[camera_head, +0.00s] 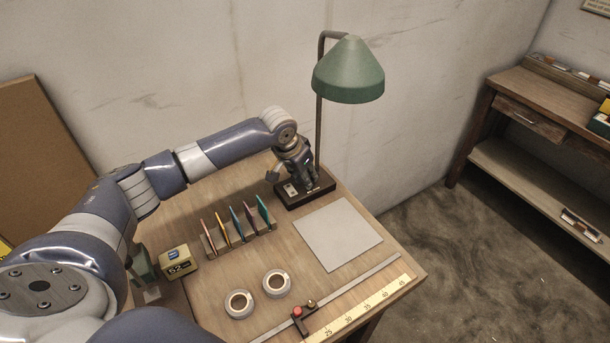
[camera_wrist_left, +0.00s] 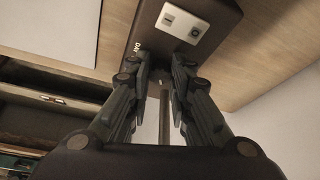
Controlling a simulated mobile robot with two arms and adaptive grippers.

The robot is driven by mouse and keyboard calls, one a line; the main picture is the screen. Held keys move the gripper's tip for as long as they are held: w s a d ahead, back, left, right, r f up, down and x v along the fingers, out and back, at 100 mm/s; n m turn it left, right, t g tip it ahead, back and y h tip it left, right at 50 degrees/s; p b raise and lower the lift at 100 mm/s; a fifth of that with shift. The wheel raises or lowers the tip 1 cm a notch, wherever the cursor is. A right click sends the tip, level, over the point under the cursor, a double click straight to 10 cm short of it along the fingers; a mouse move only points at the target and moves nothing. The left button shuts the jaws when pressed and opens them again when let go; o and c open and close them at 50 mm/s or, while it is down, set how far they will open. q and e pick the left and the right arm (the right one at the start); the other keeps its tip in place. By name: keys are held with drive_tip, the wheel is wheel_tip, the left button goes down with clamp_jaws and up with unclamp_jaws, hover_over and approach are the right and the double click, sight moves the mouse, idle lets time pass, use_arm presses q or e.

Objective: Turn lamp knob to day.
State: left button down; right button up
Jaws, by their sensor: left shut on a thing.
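The green-shaded lamp (camera_head: 348,72) stands at the back right of the desk on a dark base (camera_head: 318,197). My left gripper (camera_head: 311,184) reaches down to the base beside the lamp post. In the left wrist view my left gripper (camera_wrist_left: 160,62) has its fingers close together over the base, shut on the lamp knob, which the fingers mostly hide. My right gripper is out of view.
A wooden shelf unit (camera_head: 530,160) stands at the right.

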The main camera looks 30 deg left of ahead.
use_arm(q)
drive_tip(key=shift+r+n+p, duration=0.2)
drive_tip(key=shift+n+p, duration=0.2)
drive_tip(key=shift+p, duration=0.45)
drive_tip(key=n+y+p, duration=0.1)
drive_tip(key=n+p, duration=0.1)
drive_tip(key=p, duration=0.1)
drive_tip(key=n+y+p, duration=0.1)
drive_tip(key=n+p, duration=0.2)
drive_tip(key=p, duration=0.1)
drive_tip(key=shift+d+n+y+p, duration=0.3)
drive_tip(key=shift+d, duration=0.1)
drive_tip(key=n+p, duration=0.1)
drive_tip(key=n, duration=0.1)
drive_tip(key=shift+d+n+g+y+p, duration=0.1)
drive_tip(key=shift+n+g+y+p, duration=0.2)
drive_tip(key=shift+g+y+p, duration=0.1)
drive_tip(key=shift+w+f+n+g+y+p, duration=0.15)
drive_tip(key=shift+n+g+y+p, duration=0.25)
drive_tip(key=shift+n, duration=1.1)
drive_tip(key=c, duration=1.4)
unclamp_jaws()
